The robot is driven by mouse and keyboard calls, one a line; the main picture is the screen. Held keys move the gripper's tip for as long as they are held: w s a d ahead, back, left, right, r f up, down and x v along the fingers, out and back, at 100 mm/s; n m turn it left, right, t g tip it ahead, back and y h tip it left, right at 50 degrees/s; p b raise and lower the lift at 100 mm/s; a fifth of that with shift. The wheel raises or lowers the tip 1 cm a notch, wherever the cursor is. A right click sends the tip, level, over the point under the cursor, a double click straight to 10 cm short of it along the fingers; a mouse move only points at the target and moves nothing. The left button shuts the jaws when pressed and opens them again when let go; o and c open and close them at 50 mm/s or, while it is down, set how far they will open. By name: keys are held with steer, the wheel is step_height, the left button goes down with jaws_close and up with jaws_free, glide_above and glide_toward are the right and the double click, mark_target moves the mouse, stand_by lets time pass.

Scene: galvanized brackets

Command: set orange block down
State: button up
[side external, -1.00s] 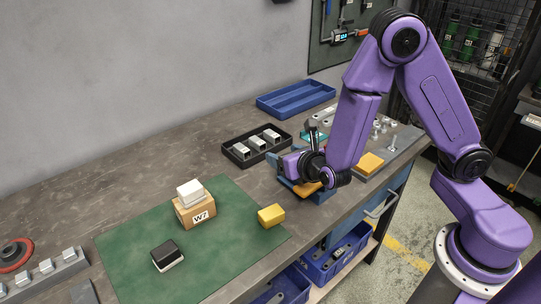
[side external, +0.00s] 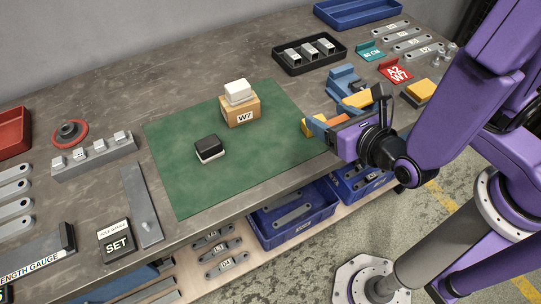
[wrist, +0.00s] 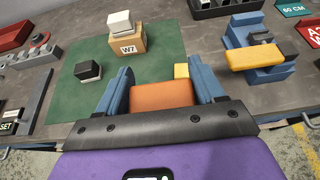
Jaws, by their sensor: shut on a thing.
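An orange block (wrist: 162,96) is clamped between the two blue fingers of my gripper (wrist: 164,88) in the wrist view. In the side view, a sliver of the orange block (side external: 337,119) shows between the fingers of my gripper (side external: 340,116). The gripper is at the right edge of the green mat (side external: 180,180), beside a yellow block (side external: 306,127) that is partly hidden by a finger. The yellow block (wrist: 181,71) shows just beyond the orange block in the wrist view. Whether the orange block touches the surface, I cannot tell.
A white block (side external: 238,87) sits on a W7 box (side external: 240,111) on the mat. A black-and-white block (side external: 209,148) lies left of it. A blue fixture (wrist: 264,72) with a yellow bar (wrist: 255,57) stands right of my gripper. The mat's front middle is clear.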

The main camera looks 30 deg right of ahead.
steer(key=shift+s+a, duration=0.35)
steer(key=shift+s, duration=0.2)
steer(key=shift+w+a+f, duration=0.1)
steer(key=shift+a, duration=0.05)
steer(key=shift+w+a+f, duration=0.8)
steer(key=shift+w+a, duration=0.3)
steer(key=shift+w, duration=0.4)
glide_above(266, 151)
steer(key=f, duration=0.7)
steer(key=shift+s+d+f, duration=0.1)
steer(key=shift+s+f, duration=0.15)
steer(key=shift+w+f, duration=0.1)
steer(key=shift+f, duration=0.05)
steer(key=shift+w+f, duration=0.1)
steer(key=shift+f, duration=1.6)
steer(key=shift+f, duration=0.1)
